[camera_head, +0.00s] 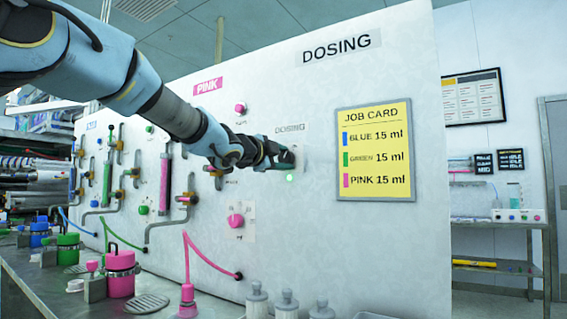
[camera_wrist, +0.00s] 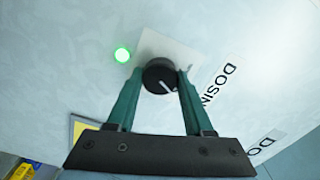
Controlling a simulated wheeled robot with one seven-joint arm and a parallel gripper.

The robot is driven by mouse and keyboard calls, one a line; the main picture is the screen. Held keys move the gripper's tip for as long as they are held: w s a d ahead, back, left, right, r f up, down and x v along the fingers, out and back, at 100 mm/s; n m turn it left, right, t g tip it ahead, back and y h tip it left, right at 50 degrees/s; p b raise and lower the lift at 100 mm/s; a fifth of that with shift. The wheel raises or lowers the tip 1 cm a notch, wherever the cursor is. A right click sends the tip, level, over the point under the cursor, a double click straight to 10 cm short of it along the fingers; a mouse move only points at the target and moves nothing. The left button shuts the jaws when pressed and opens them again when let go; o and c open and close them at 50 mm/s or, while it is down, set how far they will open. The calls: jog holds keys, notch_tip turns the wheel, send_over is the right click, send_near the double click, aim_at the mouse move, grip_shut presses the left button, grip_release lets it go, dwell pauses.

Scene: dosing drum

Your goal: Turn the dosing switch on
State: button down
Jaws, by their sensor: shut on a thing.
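The dosing switch (camera_wrist: 159,77) is a round black knob with a white pointer line, on a pale square plate on the white panel. My gripper (camera_wrist: 158,84) is at the switch, its two green fingers on either side of the knob and shut on it. In the head view my gripper (camera_head: 283,160) covers the switch, just below the small "DOSING" label. A lit green lamp (camera_wrist: 122,54) shows beside the switch plate; it also shows in the head view (camera_head: 289,178) just below my gripper.
A yellow job card (camera_head: 375,150) hangs right of the switch. A pink knob (camera_head: 235,220) sits lower left on the panel.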

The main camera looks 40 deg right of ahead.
jog(key=shift+m, duration=0.4)
jog(key=shift+c, duration=1.4)
grip_release()
jog(key=v, duration=1)
jog(key=shift+a+b, duration=0.4)
jog(key=shift+b, duration=0.05)
